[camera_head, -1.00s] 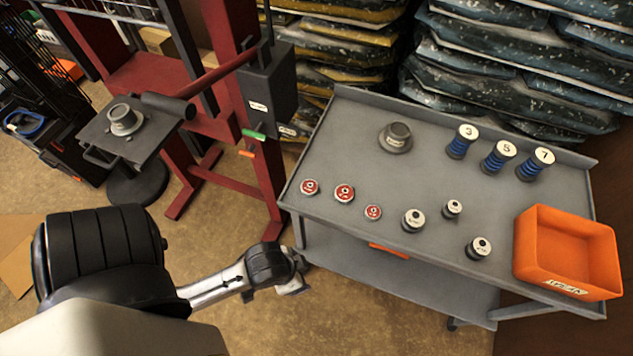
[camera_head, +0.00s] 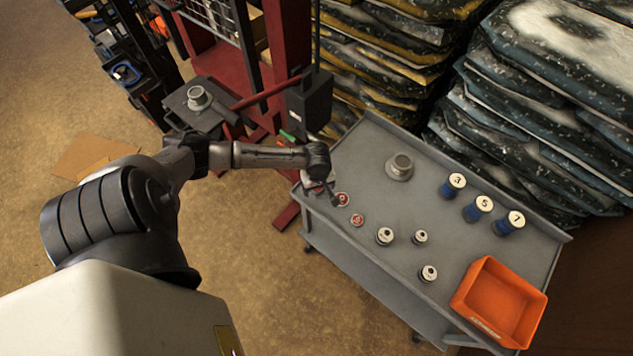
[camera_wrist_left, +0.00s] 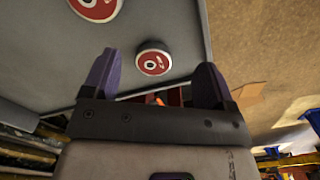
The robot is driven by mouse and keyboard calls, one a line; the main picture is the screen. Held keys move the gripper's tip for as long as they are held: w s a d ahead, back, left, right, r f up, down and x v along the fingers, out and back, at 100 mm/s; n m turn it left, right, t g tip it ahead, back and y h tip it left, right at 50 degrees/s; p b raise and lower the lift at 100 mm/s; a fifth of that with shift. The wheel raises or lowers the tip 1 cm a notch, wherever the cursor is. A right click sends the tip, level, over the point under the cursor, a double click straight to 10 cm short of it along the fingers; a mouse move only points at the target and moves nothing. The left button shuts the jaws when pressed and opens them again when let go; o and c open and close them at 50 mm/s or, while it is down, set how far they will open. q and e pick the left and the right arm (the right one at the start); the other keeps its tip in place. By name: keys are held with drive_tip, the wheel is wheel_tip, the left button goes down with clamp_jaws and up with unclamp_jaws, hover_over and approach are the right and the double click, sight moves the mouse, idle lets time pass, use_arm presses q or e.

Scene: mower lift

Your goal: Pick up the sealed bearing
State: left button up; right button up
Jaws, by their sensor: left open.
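Several small round parts lie on the grey cart. I cannot read which is the sealed bearing. My left gripper (camera_head: 326,189) is open over that left end of the cart. In the left wrist view a red-faced disc (camera_wrist_left: 152,62) shows between the two spread fingers (camera_wrist_left: 156,78), not gripped. Another red-faced disc (camera_wrist_left: 97,8) lies at the top edge. My right gripper is not in view.
The cart (camera_head: 450,235) also holds pale-topped cylinders (camera_head: 384,236), blue numbered pieces (camera_head: 478,208), a grey flanged housing (camera_head: 399,167) and an orange bin (camera_head: 500,302). A red press frame (camera_head: 288,45) stands close behind its left end. Stacked bags (camera_head: 550,90) border the back.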

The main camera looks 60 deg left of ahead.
use_arm(q)
drive_tip(key=shift+w+a+r+n, duration=0.15)
drive_tip(key=shift+a+r+n, duration=0.1)
drive_tip(key=shift+a, duration=0.15)
drive_tip(key=shift+w+a+r+n, duration=0.1)
drive_tip(key=shift+a+n, duration=0.15)
drive_tip(key=shift+a, duration=0.15)
drive_tip(key=shift+w+a+f, duration=0.1)
drive_tip(key=shift+a, duration=0.25)
wheel_tip(320, 180, down, 3)
drive_tip(key=shift+a+r+n, duration=0.1)
drive_tip(key=shift+n, duration=0.3)
drive_tip(key=shift+f, duration=0.85)
drive_tip(key=shift+c, duration=0.4)
drive_tip(key=c, duration=1)
drive_tip(key=shift+r, duration=0.1)
